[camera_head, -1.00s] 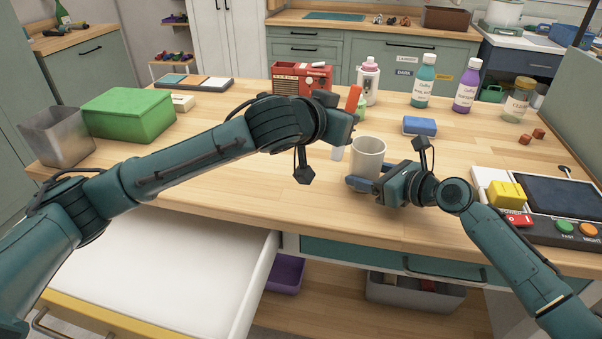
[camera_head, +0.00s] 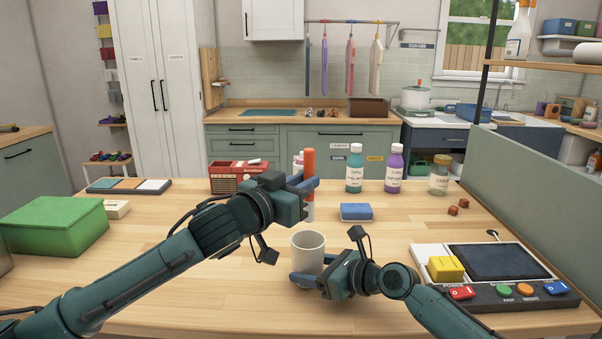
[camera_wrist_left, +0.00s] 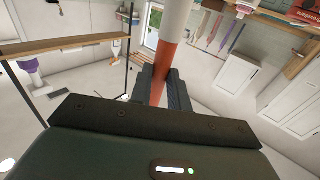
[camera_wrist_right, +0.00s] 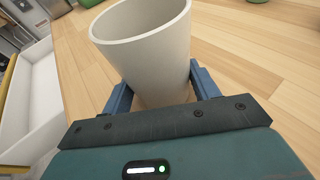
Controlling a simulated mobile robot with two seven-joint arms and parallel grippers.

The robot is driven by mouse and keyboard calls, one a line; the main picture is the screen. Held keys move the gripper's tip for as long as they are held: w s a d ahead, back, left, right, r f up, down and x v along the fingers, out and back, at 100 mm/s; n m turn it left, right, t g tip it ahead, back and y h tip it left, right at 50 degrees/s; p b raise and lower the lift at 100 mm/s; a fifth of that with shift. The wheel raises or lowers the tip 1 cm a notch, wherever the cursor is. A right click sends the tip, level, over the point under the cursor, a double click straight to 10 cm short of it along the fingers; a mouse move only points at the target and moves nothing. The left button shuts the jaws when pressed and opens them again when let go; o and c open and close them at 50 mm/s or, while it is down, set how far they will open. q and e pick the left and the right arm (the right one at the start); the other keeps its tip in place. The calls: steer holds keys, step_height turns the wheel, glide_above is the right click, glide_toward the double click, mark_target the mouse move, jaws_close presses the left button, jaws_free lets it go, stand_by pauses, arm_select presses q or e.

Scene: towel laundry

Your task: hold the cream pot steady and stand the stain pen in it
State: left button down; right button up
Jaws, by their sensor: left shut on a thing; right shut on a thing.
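The cream pot (camera_head: 307,255) stands upright on the wooden table, its open rim facing up. My right gripper (camera_head: 308,280) is shut on its sides low down, and the pot also fills the space between the fingers in the right wrist view (camera_wrist_right: 150,55). The stain pen (camera_head: 309,160), orange above and white below, is upright in my left gripper (camera_head: 304,186), which is shut on its orange part. In the left wrist view the pen (camera_wrist_left: 172,48) crosses between the fingers. In the head view the pen's lower end shows just above the pot's far rim, apart from it; depth is hard to judge.
A blue sponge-like block (camera_head: 356,212) lies behind and right of the pot. A control panel (camera_head: 510,297) is at right, a green box (camera_head: 55,228) at left.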

arm_select(q)
step_height(320, 180, down, 10)
stand_by(1.0)
steer(key=c, duration=1.3)
jaws_free()
steer(key=shift+o, duration=0.2)
steer(key=v, duration=1.2)
arm_select(e)
steer(key=o, duration=0.8)
